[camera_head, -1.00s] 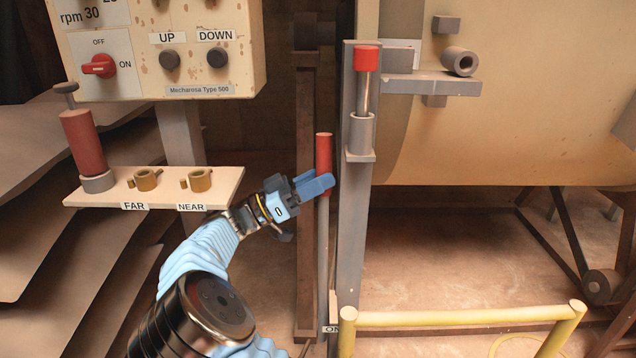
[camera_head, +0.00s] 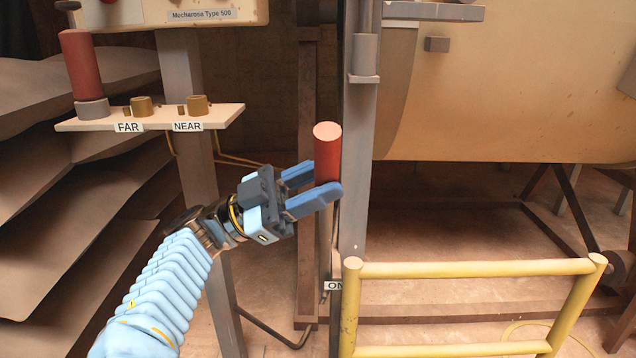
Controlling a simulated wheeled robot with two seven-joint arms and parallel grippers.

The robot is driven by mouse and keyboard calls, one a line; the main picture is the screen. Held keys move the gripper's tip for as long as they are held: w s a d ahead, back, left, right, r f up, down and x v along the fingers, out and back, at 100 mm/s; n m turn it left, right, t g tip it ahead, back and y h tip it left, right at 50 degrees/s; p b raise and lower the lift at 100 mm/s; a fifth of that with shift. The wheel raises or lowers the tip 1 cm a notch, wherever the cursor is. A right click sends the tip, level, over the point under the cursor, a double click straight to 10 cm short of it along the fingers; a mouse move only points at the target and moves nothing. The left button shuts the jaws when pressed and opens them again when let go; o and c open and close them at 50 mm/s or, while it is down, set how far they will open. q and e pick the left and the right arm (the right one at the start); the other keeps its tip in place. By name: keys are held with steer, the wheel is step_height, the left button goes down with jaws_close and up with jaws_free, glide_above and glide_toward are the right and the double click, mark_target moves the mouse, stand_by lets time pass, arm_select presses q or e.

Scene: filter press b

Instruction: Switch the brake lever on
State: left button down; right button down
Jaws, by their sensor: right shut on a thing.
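My left gripper does not show.
The grey post (camera_head: 356,215) rises just right of the handle. A yellow guard rail (camera_head: 470,269) stands at the lower right. A shelf (camera_head: 222,117) labelled FAR and NEAR holds a red-handled part (camera_head: 82,66) at the left. A large cream tank (camera_head: 520,100) fills the upper right.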

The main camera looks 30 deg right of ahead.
steer(key=shift+s+a+f, duration=0.15)
steer(key=shift+s+f, duration=0.1)
steer(key=shift+f, duration=0.05)
steer(key=c, duration=0.8)
jaws_free()
steer(key=shift+s+m, duration=0.15)
steer(key=shift+m, duration=0.15)
steer(key=shift+r, duration=0.1)
steer(key=shift+a, duration=0.1)
steer(key=v, duration=1.3)
steer(key=shift+w+a+f+p, duration=0.15)
steer(key=shift+w+f+p, duration=0.1)
steer(key=shift+w+p, duration=0.1)
